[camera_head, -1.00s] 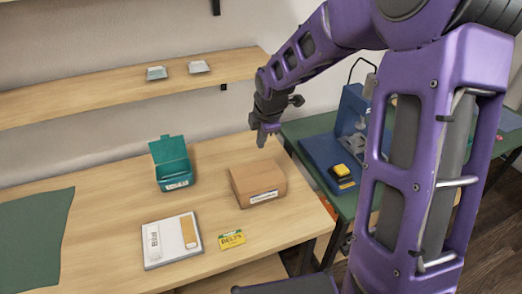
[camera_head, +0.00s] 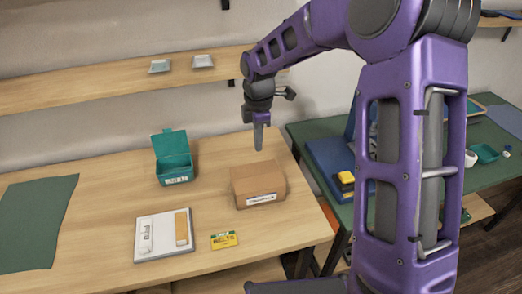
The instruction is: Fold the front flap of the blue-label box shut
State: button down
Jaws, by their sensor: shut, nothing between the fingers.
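A brown cardboard box (camera_head: 258,187) stands on the wooden table, right of its middle. Its front bears a pale label (camera_head: 262,199) with dark print; I cannot make out any blue on it. The box top looks covered, but the flaps are too small to tell apart. My gripper (camera_head: 258,149) points straight down just above or behind the box's back edge. Its fingers are together and empty. I cannot tell whether they touch the box.
A teal box (camera_head: 173,172) with its lid up stands left of the cardboard box. A white tray (camera_head: 163,252) and a yellow box (camera_head: 224,240) lie in front. A green mat (camera_head: 35,222) covers the left table. A wooden shelf (camera_head: 110,82) runs behind.

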aim_at(257, 177)
jog(key=f, duration=0.8)
jog(key=w+f+b, duration=0.1)
jog(key=f, duration=0.3)
jog(key=shift+a+f, duration=0.15)
jog(key=shift+f, duration=0.05)
